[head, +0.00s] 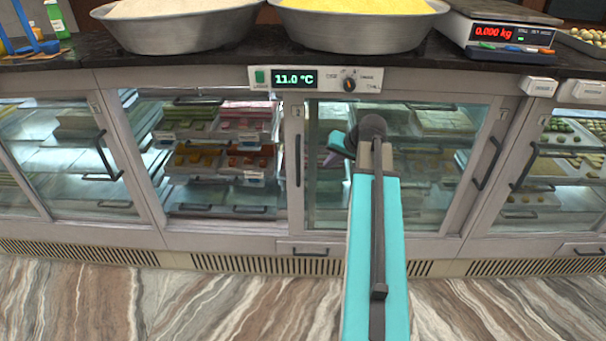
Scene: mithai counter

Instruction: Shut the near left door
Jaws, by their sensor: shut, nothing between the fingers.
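The display case has sliding glass doors in its middle bay. One door (294,200), with a dark vertical handle (298,160) on its left frame, stands at the right half of the bay. It seems to overlap another door, whose handle (488,163) shows at the right. The left half of the bay looks open, with trays of sweets (220,160) in clear view. My teal arm reaches up in front of the right half.
A counter with two large metal bowls (185,35) (355,35) and a scale (497,30) is above. A temperature panel (315,79) juts out over the bay. More glazed bays flank it. The marble floor (150,300) in front is clear.

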